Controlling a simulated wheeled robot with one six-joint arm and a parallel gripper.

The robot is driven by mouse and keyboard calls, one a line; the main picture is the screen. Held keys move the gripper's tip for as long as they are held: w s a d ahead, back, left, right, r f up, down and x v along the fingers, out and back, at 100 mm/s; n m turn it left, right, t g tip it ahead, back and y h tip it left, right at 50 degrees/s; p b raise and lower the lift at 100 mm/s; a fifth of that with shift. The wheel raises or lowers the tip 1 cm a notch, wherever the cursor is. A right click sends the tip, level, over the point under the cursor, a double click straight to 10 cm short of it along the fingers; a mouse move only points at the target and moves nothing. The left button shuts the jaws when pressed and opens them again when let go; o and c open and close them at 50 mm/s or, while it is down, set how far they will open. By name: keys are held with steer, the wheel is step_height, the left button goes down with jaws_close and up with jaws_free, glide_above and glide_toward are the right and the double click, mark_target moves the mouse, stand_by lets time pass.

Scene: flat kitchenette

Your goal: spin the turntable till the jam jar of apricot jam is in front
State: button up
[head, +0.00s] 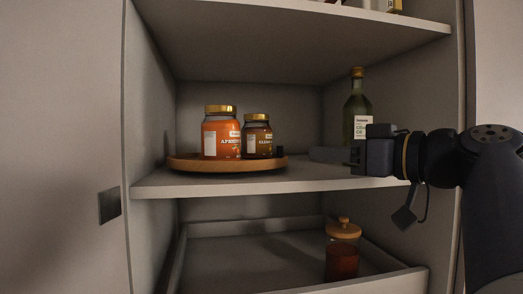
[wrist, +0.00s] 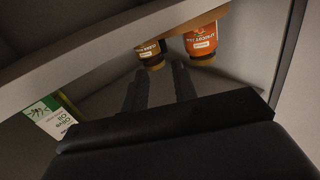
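The round wooden turntable (head: 190,166) lies on the middle shelf, left of centre. The jar of apricot jam (head: 221,145), orange with a gold lid, stands on its left half, towards the front. A smaller brown jar (head: 257,143) stands to its right and looks a little further back. A small dark upright piece (head: 280,151) shows at the turntable's right edge. My gripper (head: 316,154) is right of the turntable, apart from it, pointing left. In the wrist view my gripper (wrist: 157,80) is open and empty, its fingers apart, with the apricot jar (wrist: 203,42) and brown jar (wrist: 148,52) beyond, upside down.
A green olive oil bottle (head: 357,105) stands on the same shelf behind my gripper; its label (wrist: 48,115) shows at the wrist view's left. An upper shelf (head: 300,40) lies overhead. Below, a drawer (head: 250,248) holds a lidded glass jar (head: 342,258). Cabinet walls close both sides.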

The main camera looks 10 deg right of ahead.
mark_target(280, 150)
steer(key=shift+w+a+r, duration=0.15)
steer(key=shift+a+r, duration=0.05)
steer(key=shift+a, duration=0.4)
steer(key=p+x, duration=0.3)
steer(key=x, duration=0.6)
steer(key=shift+w+f+p, duration=0.15)
steer(key=shift+w+p, duration=0.1)
steer(key=shift+p, duration=0.15)
steer(key=shift+c, duration=0.5)
jaws_close()
